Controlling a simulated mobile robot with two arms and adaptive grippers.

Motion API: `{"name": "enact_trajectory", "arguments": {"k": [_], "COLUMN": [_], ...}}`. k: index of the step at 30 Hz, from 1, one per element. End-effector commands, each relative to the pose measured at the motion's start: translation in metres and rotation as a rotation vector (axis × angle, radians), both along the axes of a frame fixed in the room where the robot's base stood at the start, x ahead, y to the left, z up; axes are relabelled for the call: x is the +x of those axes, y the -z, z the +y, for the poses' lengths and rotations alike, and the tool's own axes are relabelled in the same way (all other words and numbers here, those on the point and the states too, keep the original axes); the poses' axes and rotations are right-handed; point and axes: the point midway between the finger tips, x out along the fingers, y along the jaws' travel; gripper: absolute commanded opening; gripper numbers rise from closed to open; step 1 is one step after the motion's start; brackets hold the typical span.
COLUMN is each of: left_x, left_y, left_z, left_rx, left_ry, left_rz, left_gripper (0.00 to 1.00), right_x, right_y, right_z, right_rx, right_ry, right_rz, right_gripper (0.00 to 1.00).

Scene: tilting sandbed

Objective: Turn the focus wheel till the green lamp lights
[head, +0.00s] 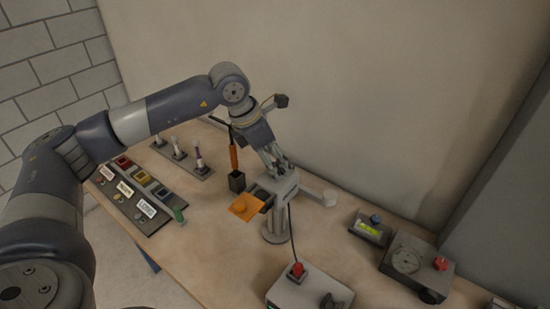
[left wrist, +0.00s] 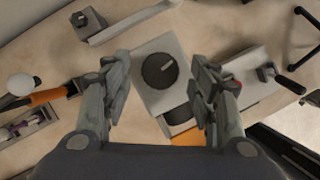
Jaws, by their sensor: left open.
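The focus wheel (left wrist: 160,70) is a dark round knob with a pale mark, on top of a grey housing (left wrist: 180,48) in the left wrist view. In the head view the grey housing (head: 285,188) stands on a post, and my gripper hides the wheel. My left gripper (head: 279,168) is open just above it. In the left wrist view its fingers (left wrist: 162,95) are apart, one on each side of the wheel, with no clear contact. I cannot pick out a lit green lamp. My right gripper is not in view.
A grey box with a red button (head: 297,270) is in front, and a gauge box (head: 408,262) stands at right.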

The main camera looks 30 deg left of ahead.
Motion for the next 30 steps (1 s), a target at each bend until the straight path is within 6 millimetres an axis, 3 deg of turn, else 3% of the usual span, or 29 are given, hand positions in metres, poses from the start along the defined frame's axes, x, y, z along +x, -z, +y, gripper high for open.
{"name": "enact_trajectory", "arguments": {"k": [11, 17, 30], "left_x": [0.0019, 0.0019, 0.0030], "left_y": [0.0065, 0.0063, 0.0072], "left_z": [-0.0012, -0.0013, -0.0008], "left_rx": [0.001, 0.001, -0.002], "left_ry": [0.000, 0.000, 0.057], "left_rz": [-0.001, -0.001, -0.002], "left_gripper": [0.54, 0.10, 0.10], "right_x": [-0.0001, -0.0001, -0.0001], "right_y": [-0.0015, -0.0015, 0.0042], "right_z": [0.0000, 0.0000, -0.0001], "right_rx": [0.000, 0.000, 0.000], "right_ry": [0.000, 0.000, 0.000], "right_rz": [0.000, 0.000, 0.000], "right_gripper": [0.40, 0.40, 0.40]}}
